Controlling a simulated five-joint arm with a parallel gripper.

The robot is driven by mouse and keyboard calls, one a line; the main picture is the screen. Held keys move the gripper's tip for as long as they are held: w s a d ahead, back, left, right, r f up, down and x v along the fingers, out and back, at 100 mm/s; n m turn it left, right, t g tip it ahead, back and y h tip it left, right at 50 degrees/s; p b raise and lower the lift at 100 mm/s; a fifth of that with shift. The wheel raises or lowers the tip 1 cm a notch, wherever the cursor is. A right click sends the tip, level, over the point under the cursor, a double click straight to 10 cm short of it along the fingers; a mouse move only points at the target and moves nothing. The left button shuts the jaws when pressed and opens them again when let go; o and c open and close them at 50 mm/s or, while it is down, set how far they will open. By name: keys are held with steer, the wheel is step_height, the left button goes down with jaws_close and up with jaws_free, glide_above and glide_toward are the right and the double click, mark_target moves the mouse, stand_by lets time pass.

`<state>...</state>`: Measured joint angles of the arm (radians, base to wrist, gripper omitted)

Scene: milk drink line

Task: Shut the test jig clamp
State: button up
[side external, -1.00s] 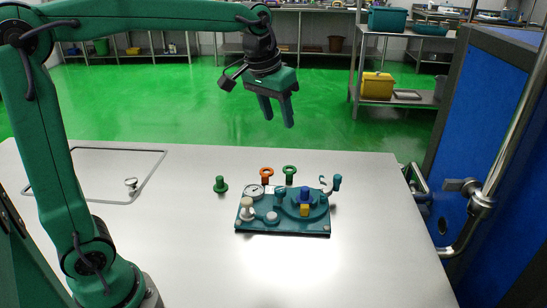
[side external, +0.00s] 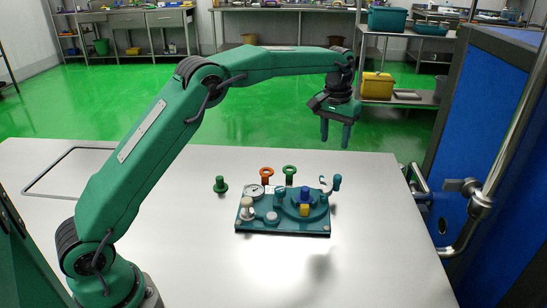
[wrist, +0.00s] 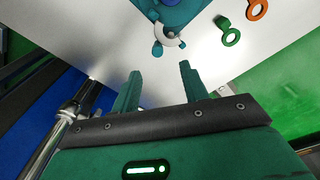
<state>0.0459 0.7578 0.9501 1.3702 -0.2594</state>
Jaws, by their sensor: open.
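The test jig (side external: 258,228) is a dark teal plate on the metal table, with a dial, a white-topped post, and blue and yellow parts on a round mount. At its back right corner, the clamp appears to be a pale curved piece with a teal handle (side external: 337,183), standing up. In the wrist view, the pale arc with teal ends (wrist: 170,41) shows just beyond my fingertips, beside the jig's edge. My gripper (side external: 334,144) is open and empty, pointing down, well above and behind the jig's right side. It also shows in the wrist view (wrist: 160,70).
A green knob (side external: 221,185) stands left of the jig. An orange ring-topped piece (side external: 266,174) and a green one (side external: 290,173) stand behind it. A metal pipe with a valve (side external: 470,195) and a blue panel (side external: 490,130) are at the right. The table front is clear.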

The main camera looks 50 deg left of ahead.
glide_above(338, 175)
steer(key=shift+g, duration=0.4)
step_height(338, 175, down, 6)
steer(key=shift+d+f, duration=0.1)
steer(key=shift+f, duration=0.1)
steer(key=shift+f, duration=3.8)
jaws_close()
